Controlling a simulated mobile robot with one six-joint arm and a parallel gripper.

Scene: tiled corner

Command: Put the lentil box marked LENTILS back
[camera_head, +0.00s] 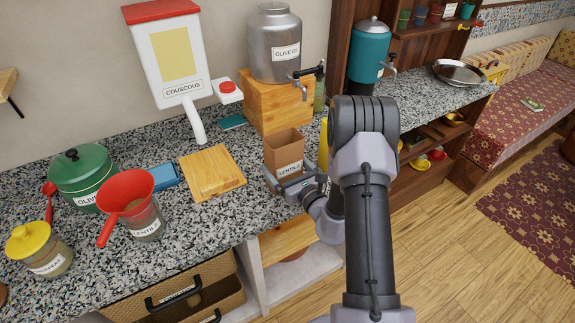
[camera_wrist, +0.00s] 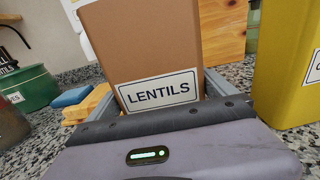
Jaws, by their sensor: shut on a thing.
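The lentil box (camera_head: 284,152) is a brown, open-topped carton with a white LENTILS label. It stands upright at the counter's front edge, right of the wooden board. My gripper (camera_head: 290,184) is shut on its lower part, with one finger on each side. In the wrist view the box (camera_wrist: 150,45) fills the middle, and the gripper fingers (camera_wrist: 165,95) flank it. Its base is hidden, so I cannot tell whether it touches the counter. A jar labelled LENTILS (camera_head: 148,222) with a red funnel (camera_head: 124,192) in it stands to the left.
A yellow container (camera_wrist: 285,65) stands close right of the box. Behind is a wooden block (camera_head: 270,105) bearing the OLIVE OIL tank (camera_head: 275,40). A wooden board (camera_head: 211,172), blue sponge (camera_head: 165,176) and green pot (camera_head: 82,175) lie left. A COUSCOUS dispenser (camera_head: 170,55) hangs above.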

